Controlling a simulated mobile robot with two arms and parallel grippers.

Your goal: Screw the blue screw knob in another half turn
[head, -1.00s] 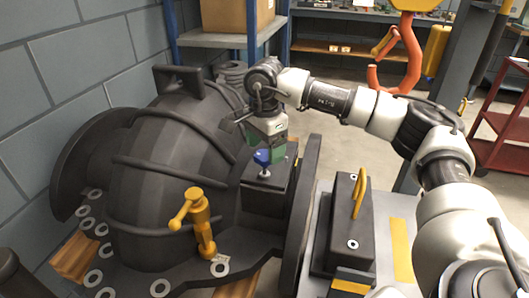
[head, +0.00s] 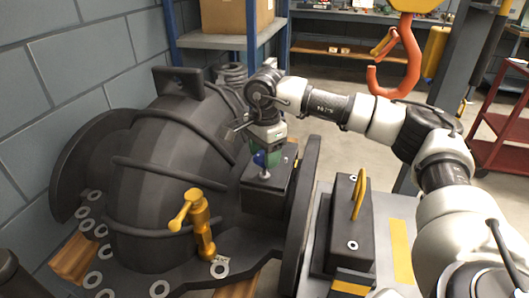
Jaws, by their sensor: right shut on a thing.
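The blue screw knob (head: 260,160) sits on a short pin above the dark block (head: 268,190) on the side of the large dark casing (head: 160,175). My right gripper (head: 266,158) comes down over the knob from above and is shut on it. Its green fingers hide part of the knob. My left gripper is not in the head view.
A yellow tap-like fitting (head: 198,222) stands on the casing's flange in front. A dark block with a yellow handle (head: 358,197) stands right of the casing. An orange hook (head: 400,65) hangs behind my right arm. A blue-framed shelf (head: 225,40) is at the back.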

